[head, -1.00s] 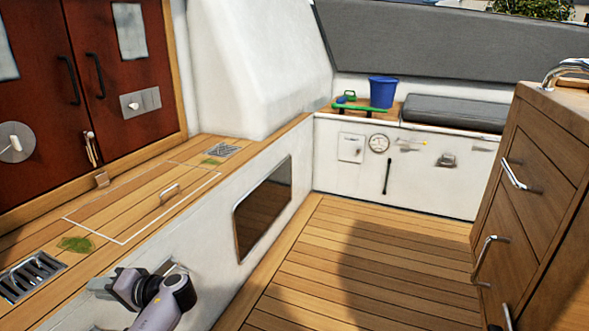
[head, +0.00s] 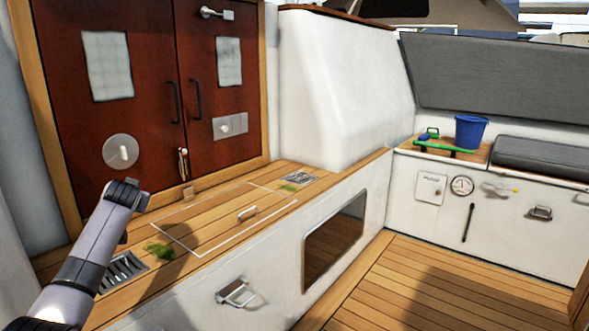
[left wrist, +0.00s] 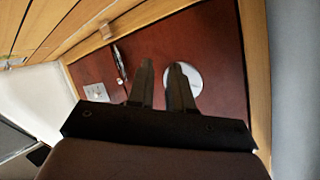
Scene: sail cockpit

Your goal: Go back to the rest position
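My left arm comes in from the left in the head view. Its gripper (head: 130,190) is raised above the wooden bench (head: 180,212), in front of the dark red double doors (head: 150,100). In the left wrist view the left gripper (left wrist: 162,66) has its two dark fingers apart with nothing between them. Behind the fingers are the red door panel and a round pale plate (left wrist: 188,82). My right gripper is in neither view.
The bench has a hatch with a handle (head: 247,211), a metal grate (head: 122,270) and green patches. A blue bucket (head: 470,132) stands on the back ledge beside a green-handled brush (head: 445,149). The wooden floor (head: 430,285) is clear.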

